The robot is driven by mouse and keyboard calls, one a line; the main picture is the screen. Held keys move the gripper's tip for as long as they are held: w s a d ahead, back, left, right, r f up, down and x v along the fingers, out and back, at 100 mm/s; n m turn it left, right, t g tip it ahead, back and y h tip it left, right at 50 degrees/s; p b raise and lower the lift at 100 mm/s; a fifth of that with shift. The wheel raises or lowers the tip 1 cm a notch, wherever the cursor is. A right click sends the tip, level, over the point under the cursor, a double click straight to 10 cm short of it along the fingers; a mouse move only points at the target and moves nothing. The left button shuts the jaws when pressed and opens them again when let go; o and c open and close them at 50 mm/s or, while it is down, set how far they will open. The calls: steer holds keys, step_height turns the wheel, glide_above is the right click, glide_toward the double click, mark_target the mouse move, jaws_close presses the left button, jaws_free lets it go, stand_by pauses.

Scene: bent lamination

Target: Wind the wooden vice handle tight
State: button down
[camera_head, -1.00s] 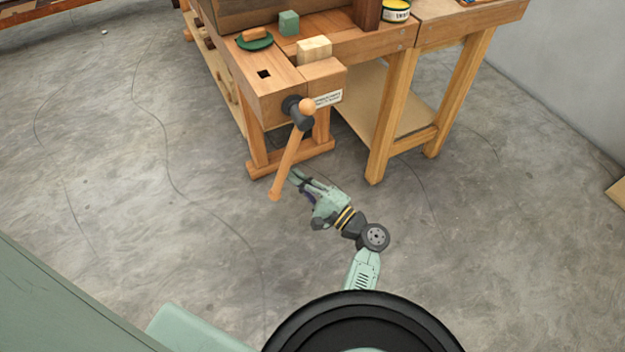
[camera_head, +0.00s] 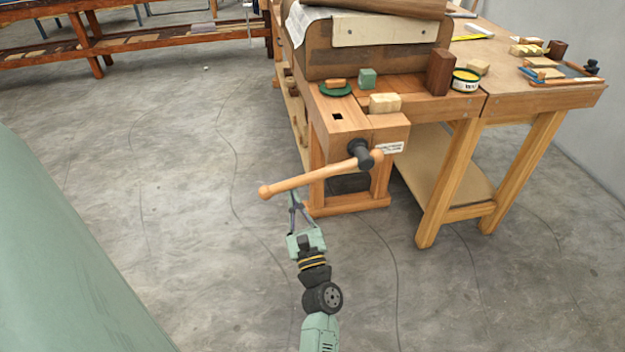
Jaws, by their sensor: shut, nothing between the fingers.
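The wooden vice handle (camera_head: 312,177) is a pale bar with a ball at each end. It slants from its lower left ball up to the right, passing through the dark vice screw head (camera_head: 362,153) on the front of the wooden vice jaw (camera_head: 388,132). My gripper (camera_head: 294,197) is just below the left half of the handle, fingers pointing up at it. The fingers are shut with nothing between them. The fingertips are at or very near the underside of the bar; I cannot tell whether they touch it.
A pale wooden block (camera_head: 384,103) sits on top by the vice. Bench legs stand at right. The concrete floor at left is open.

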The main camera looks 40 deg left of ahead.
steer(key=r+m+t+h, duration=0.1)
steer(key=r+m, duration=0.2)
steer(key=r, duration=0.1)
steer(key=s+r+m+t+h, duration=0.1)
steer(key=r+m+t+h, duration=0.1)
steer(key=r+m, duration=0.2)
steer(key=a+r+m+t+h+p, duration=0.1)
steer(key=r+m, duration=0.3)
steer(key=shift+s+t+h, duration=0.2)
steer(key=shift+t+h, duration=0.2)
steer(key=shift+w+d+r+m+h, duration=0.15)
steer(key=shift+r+m+h, duration=0.25)
steer(key=shift+r+m, duration=0.55)
steer(key=shift+w+f, duration=0.1)
steer(key=shift+f, duration=0.1)
